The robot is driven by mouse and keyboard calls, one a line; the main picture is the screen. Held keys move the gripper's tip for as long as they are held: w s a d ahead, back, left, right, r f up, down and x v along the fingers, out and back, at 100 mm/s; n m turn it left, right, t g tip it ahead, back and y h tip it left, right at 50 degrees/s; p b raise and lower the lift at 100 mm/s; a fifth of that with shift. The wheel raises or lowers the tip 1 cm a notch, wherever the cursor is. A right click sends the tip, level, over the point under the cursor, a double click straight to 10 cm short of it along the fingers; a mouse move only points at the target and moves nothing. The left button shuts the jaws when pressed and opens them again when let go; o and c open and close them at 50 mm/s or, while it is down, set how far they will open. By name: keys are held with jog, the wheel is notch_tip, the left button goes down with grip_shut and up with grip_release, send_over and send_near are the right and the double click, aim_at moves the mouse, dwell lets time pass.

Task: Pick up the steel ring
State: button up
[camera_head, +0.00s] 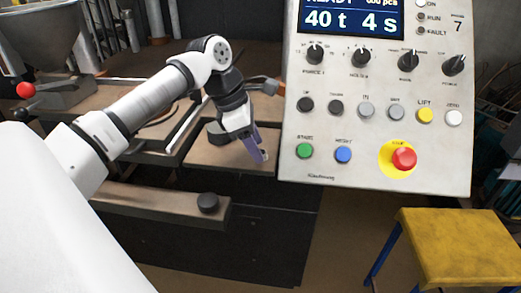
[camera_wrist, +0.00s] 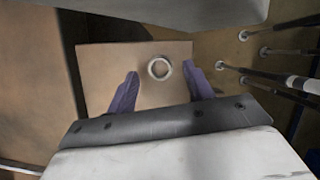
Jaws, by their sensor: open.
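The steel ring (camera_wrist: 151,69) is a small shiny circle lying flat on a tan plate (camera_wrist: 105,62) in the wrist view. My gripper (camera_wrist: 163,82) has its two purple fingers spread apart, with the ring seen between and slightly beyond the tips. In the wrist view the ring is closer to the right finger. Nothing is held. In the head view my gripper (camera_head: 262,158) points down over the brown bench surface to the left of the control panel. I cannot make out the ring in the head view.
A large control panel (camera_head: 372,172) with buttons stands just right of my gripper. A yellow stool (camera_head: 465,240) is at the lower right. A metal hopper (camera_head: 45,45) is at the upper left. In the wrist view several rods (camera_wrist: 275,85) stick in from the right.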

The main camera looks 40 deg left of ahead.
jog(key=shift+w+d+f, duration=0.15)
jog(key=shift+f, duration=0.3)
jog(key=c, duration=1.1)
jog(key=shift+o, duration=0.2)
jog(key=shift+r, duration=0.1)
